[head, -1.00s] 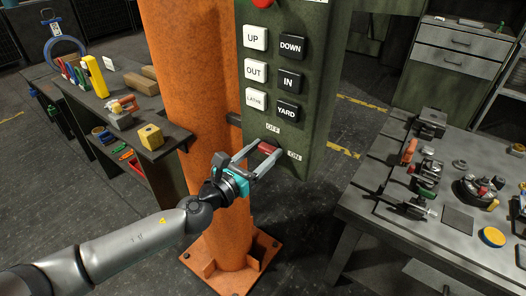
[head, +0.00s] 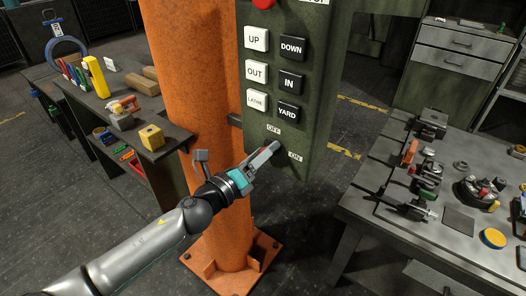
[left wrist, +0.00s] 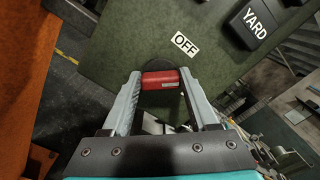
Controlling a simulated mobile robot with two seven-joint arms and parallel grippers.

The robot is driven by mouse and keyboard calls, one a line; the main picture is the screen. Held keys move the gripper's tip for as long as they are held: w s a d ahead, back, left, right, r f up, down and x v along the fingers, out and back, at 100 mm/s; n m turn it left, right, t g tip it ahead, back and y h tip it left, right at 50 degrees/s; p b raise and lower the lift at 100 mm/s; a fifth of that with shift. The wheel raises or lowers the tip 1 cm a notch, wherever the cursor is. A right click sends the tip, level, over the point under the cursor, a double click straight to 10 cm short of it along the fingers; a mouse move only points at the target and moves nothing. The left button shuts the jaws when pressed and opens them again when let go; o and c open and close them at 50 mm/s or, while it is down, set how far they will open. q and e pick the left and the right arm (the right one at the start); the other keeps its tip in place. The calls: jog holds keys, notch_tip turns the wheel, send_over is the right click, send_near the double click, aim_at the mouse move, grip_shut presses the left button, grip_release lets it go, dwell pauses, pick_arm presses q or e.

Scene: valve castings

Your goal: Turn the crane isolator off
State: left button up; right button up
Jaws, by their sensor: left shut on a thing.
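The crane isolator is a red handle (left wrist: 160,79) on a dark round base, low on the green control box. An OFF label (head: 273,131) is above it and an ON label (head: 295,156) is to its lower right. My left gripper (head: 268,149) is shut on the red handle, with one finger at each end of it in the left wrist view. In the head view the finger hides most of the handle, so its exact angle is hard to tell. The OFF label also shows in the left wrist view (left wrist: 185,43). My right gripper is out of view.
The green control box (head: 322,110) hangs beside an orange column (head: 190,75) and carries several labelled buttons, including YARD (head: 288,112). A bench (head: 350,205) with castings and tools is at right. A dark shelf unit (head: 172,140) with tools is at left.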

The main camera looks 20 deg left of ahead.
pick_arm(q)
jog(key=shift+f+n+p, duration=0.1)
jog(key=shift+n+p, duration=1.25)
jog(key=shift+n, duration=3.35)
jog(key=o, duration=1.4)
jog(key=v, duration=1.5)
jog(key=shift+s+a, duration=0.1)
jog(key=shift+f, duration=0.1)
